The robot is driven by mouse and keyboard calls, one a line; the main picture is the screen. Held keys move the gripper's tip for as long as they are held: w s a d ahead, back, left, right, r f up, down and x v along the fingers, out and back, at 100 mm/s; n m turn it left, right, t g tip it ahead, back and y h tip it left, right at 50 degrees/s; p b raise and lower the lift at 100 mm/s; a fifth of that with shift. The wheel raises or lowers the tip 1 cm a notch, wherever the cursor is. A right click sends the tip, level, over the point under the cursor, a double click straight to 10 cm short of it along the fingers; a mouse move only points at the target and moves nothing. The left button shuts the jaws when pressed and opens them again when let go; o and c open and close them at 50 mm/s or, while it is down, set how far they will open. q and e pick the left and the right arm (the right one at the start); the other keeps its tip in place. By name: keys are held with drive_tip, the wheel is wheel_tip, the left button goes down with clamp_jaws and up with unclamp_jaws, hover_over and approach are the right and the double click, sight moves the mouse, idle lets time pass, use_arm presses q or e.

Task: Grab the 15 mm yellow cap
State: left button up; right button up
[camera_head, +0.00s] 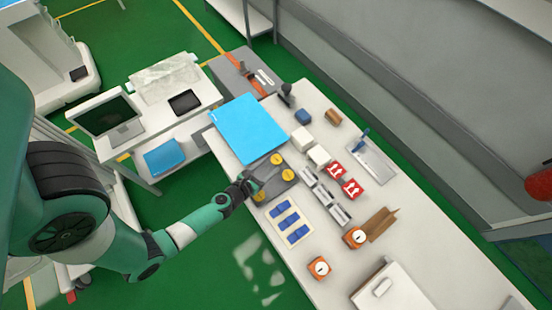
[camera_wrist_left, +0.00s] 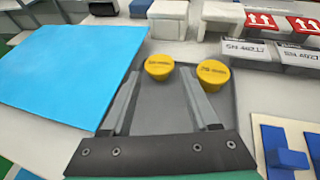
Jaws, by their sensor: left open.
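Three round yellow caps show on a dark grey tray (camera_head: 285,188) in the head view: a far cap (camera_head: 277,159), a right cap (camera_head: 288,174) and a near cap (camera_head: 259,195) beside my gripper. My left gripper (camera_head: 262,181) is over the tray, open and empty. In the left wrist view its fingers (camera_wrist_left: 160,80) point at one cap (camera_wrist_left: 159,67), which lies just beyond the gap between the tips. A second cap (camera_wrist_left: 213,75) is outside the right finger. The caps carry dark print too small to read, so I cannot tell which is 15 mm.
A blue sheet (camera_head: 248,129) lies beside the tray. A pale panel with blue blocks (camera_head: 287,222) is on the near side. White blocks (camera_head: 318,155), labelled grey blocks (camera_wrist_left: 252,50) and red arrow-marked boxes (camera_head: 352,188) stand to the right. Orange boxes (camera_head: 318,268) are further along the table.

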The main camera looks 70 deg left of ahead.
sight(277, 158)
use_arm(q)
drive_tip(key=x, duration=0.4)
drive_tip(key=shift+w+a+r+b, duration=0.15)
drive_tip(key=shift+r+b, duration=0.05)
drive_tip(key=shift+b, duration=0.1)
clamp_jaws()
drive_tip(key=shift+r, duration=0.1)
wheel_tip(277, 158, up, 18)
drive_tip(key=p, duration=1.8)
